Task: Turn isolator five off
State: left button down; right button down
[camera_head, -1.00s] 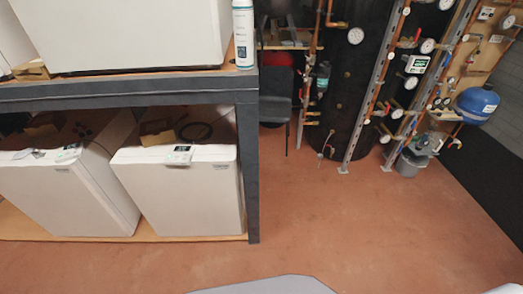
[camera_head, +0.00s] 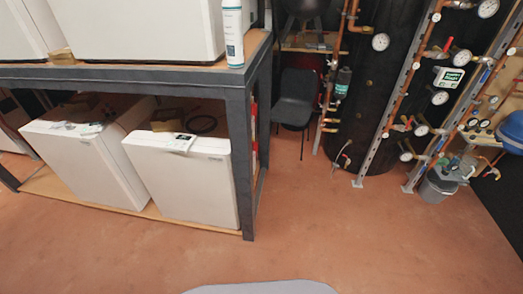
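No isolator that I can pick out as number five shows in the head view. Copper pipework with gauges and small valves (camera_head: 405,125) runs up metal struts in front of a large black tank (camera_head: 375,90) at the right. A small white and green label panel (camera_head: 449,77) is fixed among the pipes. Any markings are too small to read. Neither of my grippers is in view.
A dark metal rack (camera_head: 246,150) with white heat pump units (camera_head: 190,178) stands at the left. A spray can (camera_head: 233,35) is on its upper shelf. The reddish floor (camera_head: 330,225) is open in the middle.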

aim_at(255, 145)
jog(key=l, duration=0.35)
jog(key=i+l+u, duration=0.45)
jog(key=l, duration=0.2)
jog(key=i+l+u, duration=0.4)
jog(key=l, duration=0.3)
jog(key=i+l+u, duration=0.1)
jog(key=l+u, duration=0.35)
jog(key=l, duration=0.35)
jog(key=l+u, duration=0.45)
jog(key=l, duration=0.45)
jog(key=l+u, duration=0.45)
jog(key=l, duration=0.45)
